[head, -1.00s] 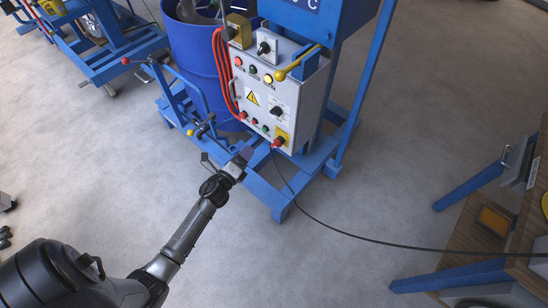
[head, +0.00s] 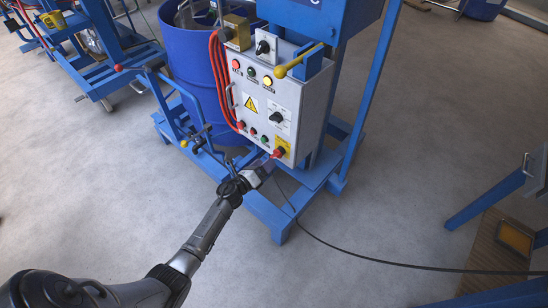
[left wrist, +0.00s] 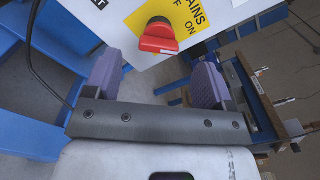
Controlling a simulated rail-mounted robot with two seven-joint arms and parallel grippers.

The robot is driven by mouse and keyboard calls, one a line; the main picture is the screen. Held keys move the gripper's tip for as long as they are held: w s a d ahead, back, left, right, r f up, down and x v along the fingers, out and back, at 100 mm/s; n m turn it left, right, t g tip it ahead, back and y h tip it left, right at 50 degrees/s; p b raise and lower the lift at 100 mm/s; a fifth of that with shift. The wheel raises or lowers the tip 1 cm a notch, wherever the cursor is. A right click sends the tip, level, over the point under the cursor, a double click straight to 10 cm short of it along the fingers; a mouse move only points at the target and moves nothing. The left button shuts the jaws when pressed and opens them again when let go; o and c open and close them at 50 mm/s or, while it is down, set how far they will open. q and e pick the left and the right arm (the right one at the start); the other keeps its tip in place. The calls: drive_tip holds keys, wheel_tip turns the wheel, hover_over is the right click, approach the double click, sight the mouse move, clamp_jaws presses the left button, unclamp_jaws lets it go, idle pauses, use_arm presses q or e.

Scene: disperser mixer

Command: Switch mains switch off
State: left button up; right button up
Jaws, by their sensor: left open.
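The mains switch is a red rotary knob (head: 278,153) on a yellow plate (head: 285,146) at the lower right corner of the grey control box (head: 268,98). In the left wrist view the knob (left wrist: 158,38) is large, beside the printed words MAINS, OFF and ON; I cannot tell surely which mark it points to. My left gripper (head: 262,170) is just below and left of the knob. In the left wrist view its purple-padded fingers (left wrist: 155,76) are open and empty, with the knob in front of the gap, apart from both pads. My right gripper is not in view.
The box carries several lamps and buttons, a black selector (head: 278,117) and a yellow lever (head: 300,62). A blue drum (head: 190,65) stands left of it. The blue frame's legs (head: 278,215) and a black cable (head: 340,248) lie below. A bench (head: 500,240) is at right.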

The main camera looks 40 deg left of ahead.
sight(273, 157)
use_arm(q)
drive_tip(key=shift+w+b, duration=0.75)
drive_tip(key=shift+w, duration=2.15)
drive_tip(key=shift+c, duration=0.4)
drive_tip(key=c, duration=0.9)
drive_tip(key=shift+o, duration=0.2)
